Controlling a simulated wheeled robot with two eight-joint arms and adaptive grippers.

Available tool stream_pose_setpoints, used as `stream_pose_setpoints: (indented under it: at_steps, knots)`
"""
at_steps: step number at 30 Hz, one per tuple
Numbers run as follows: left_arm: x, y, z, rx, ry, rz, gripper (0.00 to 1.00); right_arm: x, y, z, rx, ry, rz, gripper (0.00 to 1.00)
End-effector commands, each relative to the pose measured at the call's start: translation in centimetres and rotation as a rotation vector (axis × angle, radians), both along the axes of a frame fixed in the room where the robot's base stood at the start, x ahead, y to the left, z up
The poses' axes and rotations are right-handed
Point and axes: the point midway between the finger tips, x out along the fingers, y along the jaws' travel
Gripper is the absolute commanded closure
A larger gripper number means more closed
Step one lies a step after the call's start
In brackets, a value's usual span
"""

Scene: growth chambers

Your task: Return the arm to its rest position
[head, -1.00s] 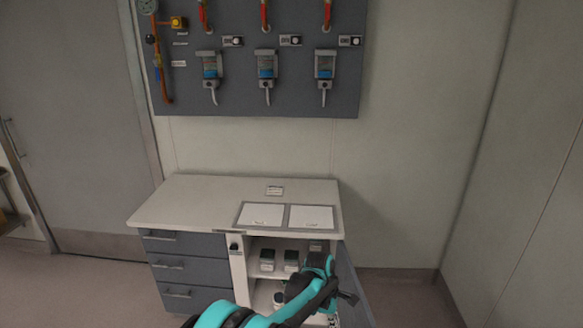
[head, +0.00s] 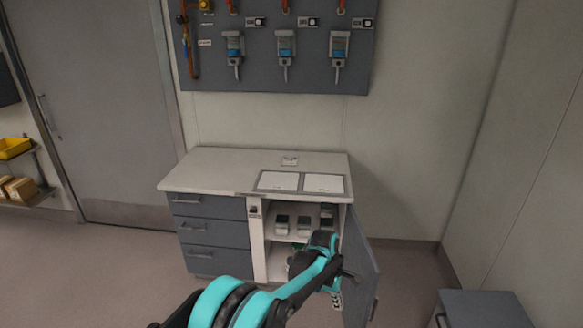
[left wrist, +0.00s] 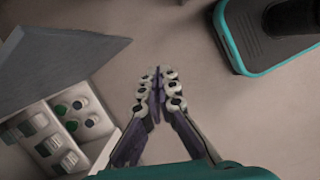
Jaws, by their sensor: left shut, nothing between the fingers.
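My left arm (head: 243,300) reaches in from the bottom of the head view, teal and black. My left gripper (head: 350,277) is at its far end, in front of the open cabinet door (head: 360,262). In the left wrist view the left gripper (left wrist: 158,75) has its fingertips together with nothing between them. Bare floor lies beyond the tips. My right gripper is not in view.
A bench (head: 215,165) has drawers at left and an open cupboard at right holding several small containers (head: 282,221). Its door sticks out towards me. A grey cabinet (head: 482,308) stands at lower right. Floor at left is clear.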

Motion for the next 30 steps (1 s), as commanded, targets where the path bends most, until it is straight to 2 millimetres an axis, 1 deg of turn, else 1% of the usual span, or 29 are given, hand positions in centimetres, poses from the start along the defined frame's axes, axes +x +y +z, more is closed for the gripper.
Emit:
stream_pose_setpoints:
  at_steps: [8, 14, 17, 20, 23, 24, 27, 29, 30]
  knots:
    - [-0.1, 2.5, 3.0, -0.004, -0.065, -0.067, 1.00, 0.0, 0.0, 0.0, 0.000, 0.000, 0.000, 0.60]
    - [-0.7, 5.5, 6.4, -0.002, -0.142, -0.147, 1.00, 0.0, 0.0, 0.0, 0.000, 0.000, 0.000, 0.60]
    - [-1.3, 7.6, 8.4, 0.006, -0.195, -0.203, 1.00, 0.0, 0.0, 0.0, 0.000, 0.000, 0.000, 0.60]
    - [-2.5, 10.3, 10.8, 0.020, -0.262, -0.276, 1.00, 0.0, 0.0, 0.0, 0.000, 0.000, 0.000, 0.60]
    - [-4.3, 13.8, 13.4, 0.051, -0.345, -0.372, 1.00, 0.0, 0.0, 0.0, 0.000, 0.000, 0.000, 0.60]
    - [-5.2, 15.2, 14.3, 0.065, -0.379, -0.413, 1.00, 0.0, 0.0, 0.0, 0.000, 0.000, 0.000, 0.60]
    - [-7.6, 18.6, 16.2, 0.114, -0.461, -0.520, 1.00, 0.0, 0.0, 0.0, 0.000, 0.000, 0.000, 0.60]
    - [-9.2, 20.5, 17.0, 0.148, -0.506, -0.584, 1.00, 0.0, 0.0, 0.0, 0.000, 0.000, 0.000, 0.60]
    - [-10.3, 21.7, 17.4, 0.173, -0.534, -0.628, 1.00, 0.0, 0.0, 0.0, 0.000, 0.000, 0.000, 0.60]
